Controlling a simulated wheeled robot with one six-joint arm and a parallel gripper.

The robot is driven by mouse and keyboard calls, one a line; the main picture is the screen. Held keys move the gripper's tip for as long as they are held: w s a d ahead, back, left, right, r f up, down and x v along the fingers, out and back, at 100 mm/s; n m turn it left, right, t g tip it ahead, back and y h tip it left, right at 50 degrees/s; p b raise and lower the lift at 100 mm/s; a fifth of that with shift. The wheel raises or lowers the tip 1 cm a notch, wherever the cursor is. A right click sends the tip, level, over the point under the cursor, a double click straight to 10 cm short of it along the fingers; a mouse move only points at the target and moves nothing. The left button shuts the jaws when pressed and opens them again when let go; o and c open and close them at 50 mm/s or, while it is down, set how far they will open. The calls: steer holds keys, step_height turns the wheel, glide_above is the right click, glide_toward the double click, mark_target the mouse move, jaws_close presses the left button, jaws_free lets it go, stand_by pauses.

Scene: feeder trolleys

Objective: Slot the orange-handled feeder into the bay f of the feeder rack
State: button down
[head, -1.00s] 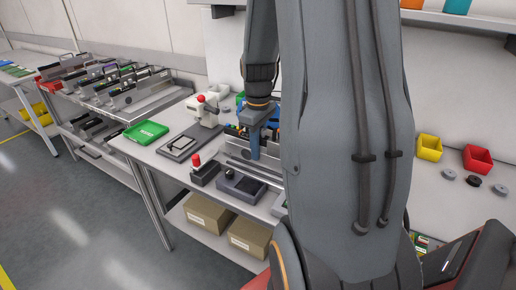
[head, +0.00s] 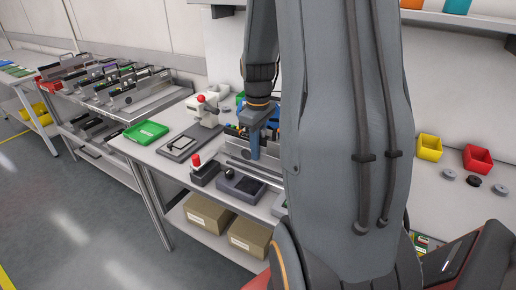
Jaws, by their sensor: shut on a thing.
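My gripper (head: 256,148) points down over the middle workbench, in front of a metal feeder rack (head: 272,161). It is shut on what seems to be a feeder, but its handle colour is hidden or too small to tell. Several feeders (head: 233,130) with dark, blue and small orange parts show at the rack's left end. My arm covers the right part of the rack. I cannot make out bay f or its letter, nor whether the held feeder touches the rack.
On the bench (head: 142,153) are a green tray (head: 146,132), a red-knobbed press (head: 207,110), a red-topped dark block (head: 204,172) and a grey device (head: 240,186). Cardboard boxes (head: 207,214) sit below. Another trolley (head: 160,100) with feeders stands left.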

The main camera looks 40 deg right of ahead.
steer(key=shift+w+a, duration=0.2)
steer(key=shift+w, duration=0.3)
steer(key=shift+w+a, duration=0.15)
steer(key=shift+w, duration=0.3)
steer(key=c, duration=1.5)
jaws_free()
step_height(320, 180, up, 8)
steer(key=shift+f+b, duration=0.2)
steer(key=shift+b, duration=0.4)
steer(key=shift+r, duration=0.15)
